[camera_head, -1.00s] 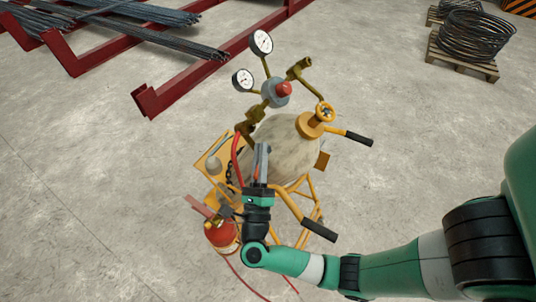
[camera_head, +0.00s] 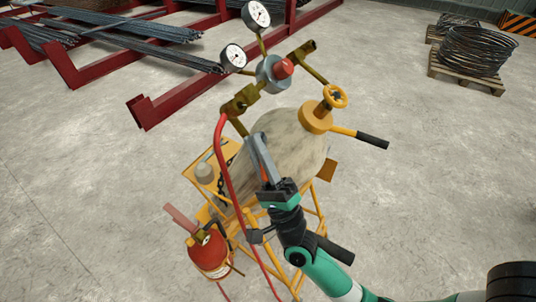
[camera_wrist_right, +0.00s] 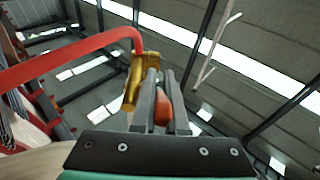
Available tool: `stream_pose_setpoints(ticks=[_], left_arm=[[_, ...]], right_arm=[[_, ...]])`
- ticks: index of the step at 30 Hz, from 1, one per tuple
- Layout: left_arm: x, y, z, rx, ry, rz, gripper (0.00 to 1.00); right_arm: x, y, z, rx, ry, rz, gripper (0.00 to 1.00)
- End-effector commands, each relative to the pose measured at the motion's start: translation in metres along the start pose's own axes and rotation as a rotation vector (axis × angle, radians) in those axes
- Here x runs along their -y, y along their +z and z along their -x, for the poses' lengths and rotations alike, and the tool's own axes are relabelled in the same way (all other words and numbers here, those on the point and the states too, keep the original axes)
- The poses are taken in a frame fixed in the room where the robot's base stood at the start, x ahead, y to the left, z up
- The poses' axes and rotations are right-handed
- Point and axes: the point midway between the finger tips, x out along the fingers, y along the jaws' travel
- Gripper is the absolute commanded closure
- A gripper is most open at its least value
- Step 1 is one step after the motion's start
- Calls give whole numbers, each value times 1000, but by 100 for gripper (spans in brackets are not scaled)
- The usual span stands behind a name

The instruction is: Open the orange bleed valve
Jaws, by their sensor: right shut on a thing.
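My right gripper (camera_head: 257,146) is in front of the pale gas cylinder (camera_head: 283,135), its grey fingers pointing up and left. In the right wrist view its two fingers (camera_wrist_right: 160,88) are shut on a small orange piece (camera_wrist_right: 162,108), which appears to be the orange bleed valve's handle. A brass fitting (camera_wrist_right: 133,82) with a red hose (camera_wrist_right: 90,48) is just behind the fingertips there. In the head view the fingers hide most of the orange piece. An orange-yellow handwheel (camera_head: 334,96) sits on the cylinder's top, apart from the gripper. My left gripper is not in view.
Two gauges (camera_head: 256,14) and a regulator with a red knob (camera_head: 282,69) stand above the cylinder. A yellow cart (camera_head: 316,215) holds it, with a red extinguisher (camera_head: 208,252) beside. Red rebar racks (camera_head: 170,98) are behind.

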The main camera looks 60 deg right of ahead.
Motion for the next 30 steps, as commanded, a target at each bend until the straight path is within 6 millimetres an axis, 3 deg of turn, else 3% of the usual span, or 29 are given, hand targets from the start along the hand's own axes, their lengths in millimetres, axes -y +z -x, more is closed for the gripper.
stream_pose_setpoints(ticks=[12, 13, 15, 25, 30], left_arm=[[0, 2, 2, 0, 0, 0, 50], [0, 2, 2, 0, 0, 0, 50], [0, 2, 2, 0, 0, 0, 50], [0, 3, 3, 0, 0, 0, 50], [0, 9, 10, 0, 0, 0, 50]], right_arm=[[-2, 2, 0, 11, 3, -4, 100], [-2, 2, 0, 11, 3, -4, 87], [-2, 2, 0, 11, 3, -4, 76], [-2, 2, 3, 11, 4, -4, 76], [-4, 1, 30, 11, 6, -6, 76]])
